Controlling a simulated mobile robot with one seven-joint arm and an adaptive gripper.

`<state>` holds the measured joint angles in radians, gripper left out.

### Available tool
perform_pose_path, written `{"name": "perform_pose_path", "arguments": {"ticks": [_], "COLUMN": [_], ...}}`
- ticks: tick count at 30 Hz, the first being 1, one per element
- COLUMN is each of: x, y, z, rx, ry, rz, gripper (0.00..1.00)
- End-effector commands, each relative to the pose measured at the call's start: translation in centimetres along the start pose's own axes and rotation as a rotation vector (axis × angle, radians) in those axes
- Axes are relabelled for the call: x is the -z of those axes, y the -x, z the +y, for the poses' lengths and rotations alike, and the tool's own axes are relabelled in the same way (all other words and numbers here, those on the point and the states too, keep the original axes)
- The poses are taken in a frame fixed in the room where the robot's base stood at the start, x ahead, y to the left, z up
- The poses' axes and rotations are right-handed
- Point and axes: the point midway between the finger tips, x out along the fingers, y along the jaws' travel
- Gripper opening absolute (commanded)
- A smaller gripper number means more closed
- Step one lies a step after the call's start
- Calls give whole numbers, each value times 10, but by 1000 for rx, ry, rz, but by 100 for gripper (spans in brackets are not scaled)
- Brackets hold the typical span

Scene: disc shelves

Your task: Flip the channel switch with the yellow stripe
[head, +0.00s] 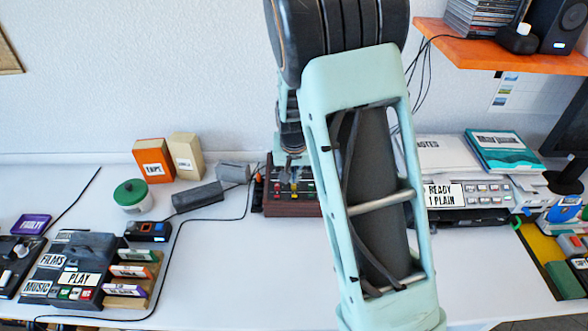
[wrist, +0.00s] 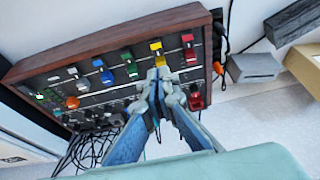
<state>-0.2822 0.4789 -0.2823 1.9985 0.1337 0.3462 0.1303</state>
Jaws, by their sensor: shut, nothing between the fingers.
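The channel box (wrist: 110,45) is a dark panel with a brown wooden frame, seen at an angle in the wrist view. A row of switches or knobs with coloured marks runs along it. The yellow-marked switch (wrist: 156,47) is near the right end, between a green one (wrist: 130,68) and a red one (wrist: 188,40). My gripper (wrist: 162,84) is shut and empty, its tips just below the yellow mark. I cannot tell whether they touch the switch. In the head view the box (head: 292,207) stands on the table below my gripper, partly hidden by my arm.
A grey block (wrist: 254,67) and a cream box (wrist: 304,66) stand beside the channel box. Cables lie below it in the wrist view. In the head view a printer-like machine (head: 470,216) stands to the right. The table front (head: 240,285) is mostly clear.

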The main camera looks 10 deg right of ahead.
Motion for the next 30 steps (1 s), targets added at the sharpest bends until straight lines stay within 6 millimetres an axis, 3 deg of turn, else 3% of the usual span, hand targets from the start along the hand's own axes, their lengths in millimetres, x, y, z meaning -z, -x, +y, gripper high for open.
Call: {"name": "perform_pose_path", "arguments": {"ticks": [6, 12, 30], "x": [-3, -7, -8], "y": [-38, -59, -69], "z": [1, 1, 0], "rx": [-2, -1, 0], "ry": [-2, 0, 0], "rz": [-4, -1, 1], "gripper": [0, 0, 0]}}
